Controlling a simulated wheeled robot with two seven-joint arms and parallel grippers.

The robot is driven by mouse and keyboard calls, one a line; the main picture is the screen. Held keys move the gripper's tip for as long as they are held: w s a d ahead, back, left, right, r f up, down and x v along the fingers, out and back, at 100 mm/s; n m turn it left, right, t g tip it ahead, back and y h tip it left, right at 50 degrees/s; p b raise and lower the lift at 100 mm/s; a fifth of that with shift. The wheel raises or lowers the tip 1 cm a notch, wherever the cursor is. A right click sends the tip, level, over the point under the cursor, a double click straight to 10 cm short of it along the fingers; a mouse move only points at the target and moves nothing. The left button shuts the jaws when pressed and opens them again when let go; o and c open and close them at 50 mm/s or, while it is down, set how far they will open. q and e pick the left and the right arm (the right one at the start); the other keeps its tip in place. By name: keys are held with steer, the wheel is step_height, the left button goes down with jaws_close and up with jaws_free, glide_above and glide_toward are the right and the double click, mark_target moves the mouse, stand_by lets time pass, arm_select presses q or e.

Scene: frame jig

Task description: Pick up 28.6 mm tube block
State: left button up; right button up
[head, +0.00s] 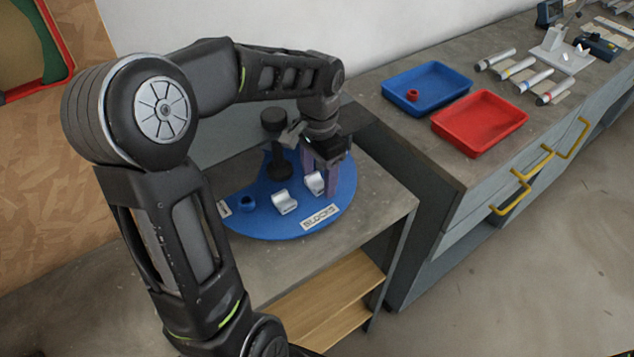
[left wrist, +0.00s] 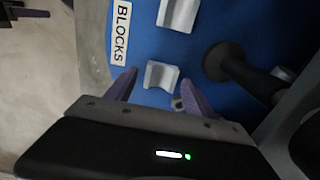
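Two pale grey tube blocks lie on the blue round mat (head: 268,226) marked BLOCKS. One block (head: 284,202) lies nearer the middle; the other block (head: 315,183) is beside my left gripper (head: 321,186). I cannot read sizes on them. My left gripper points down with its purple fingers apart and empty. In the left wrist view one block (left wrist: 160,75) shows between the open fingertips (left wrist: 158,78), and the other block (left wrist: 178,13) lies beyond. I cannot tell if a finger touches it.
A dark stand with a round top (head: 274,122) rises from the mat close to my left gripper. A blue tray (head: 428,86) and a red tray (head: 480,122) stand on the counter at right.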

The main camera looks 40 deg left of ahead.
mark_target(318, 183)
arm_select(q)
jaws_close()
stand_by(0.5)
steer(key=shift+r, duration=0.1)
step_height(318, 183, up, 10)
steer(key=shift+b, duration=0.35)
stand_by(0.5)
